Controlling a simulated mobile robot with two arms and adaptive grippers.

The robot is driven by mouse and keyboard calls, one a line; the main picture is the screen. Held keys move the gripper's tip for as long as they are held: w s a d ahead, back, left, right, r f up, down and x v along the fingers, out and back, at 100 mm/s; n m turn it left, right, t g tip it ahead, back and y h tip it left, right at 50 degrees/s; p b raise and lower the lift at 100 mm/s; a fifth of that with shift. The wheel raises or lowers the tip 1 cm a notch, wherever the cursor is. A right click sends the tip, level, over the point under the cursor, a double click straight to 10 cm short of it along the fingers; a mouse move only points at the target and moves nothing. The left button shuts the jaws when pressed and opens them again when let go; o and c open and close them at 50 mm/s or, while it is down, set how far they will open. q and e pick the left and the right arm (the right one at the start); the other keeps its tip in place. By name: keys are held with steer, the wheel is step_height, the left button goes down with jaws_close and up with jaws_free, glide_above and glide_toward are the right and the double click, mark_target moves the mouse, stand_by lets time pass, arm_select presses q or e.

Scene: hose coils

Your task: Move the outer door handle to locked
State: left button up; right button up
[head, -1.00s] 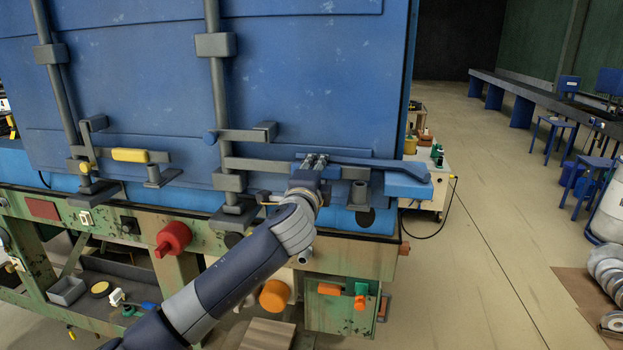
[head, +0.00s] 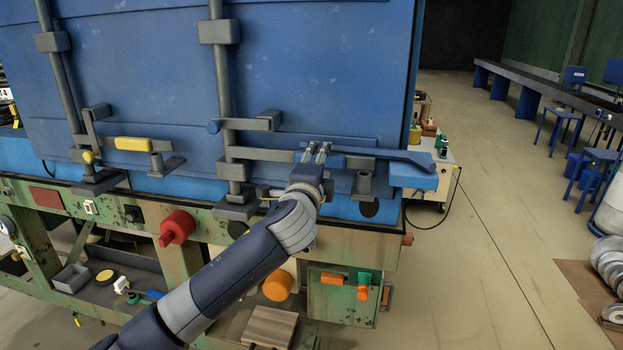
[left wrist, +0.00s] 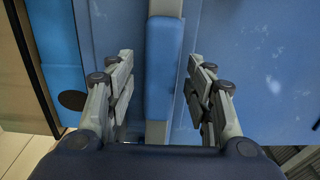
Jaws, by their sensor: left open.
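The outer door handle is a grey bar (head: 265,154) with a blue grip, lying roughly level low on the right part of the blue door. My left gripper (head: 316,152) is at the blue grip, its fingers open. In the left wrist view the blue grip (left wrist: 164,68) runs upright between the two spread fingers of my left gripper (left wrist: 162,92). A gap shows on both sides of it. Whether the fingers reach fully past the bar is hard to tell. My right gripper is not in view.
A second handle with a yellow grip (head: 133,144) sits further left. A grey latch arm (head: 250,122) is just above the bar. A blue block (head: 413,177) and a grey bracket (head: 364,186) are at right. A red knob (head: 177,227) is below. Open floor lies right.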

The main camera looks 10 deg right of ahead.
arm_select(q)
steer(key=v, duration=0.9)
steer(key=shift+s+a, duration=0.2)
steer(key=shift+s, duration=0.05)
steer(key=shift+f, duration=0.1)
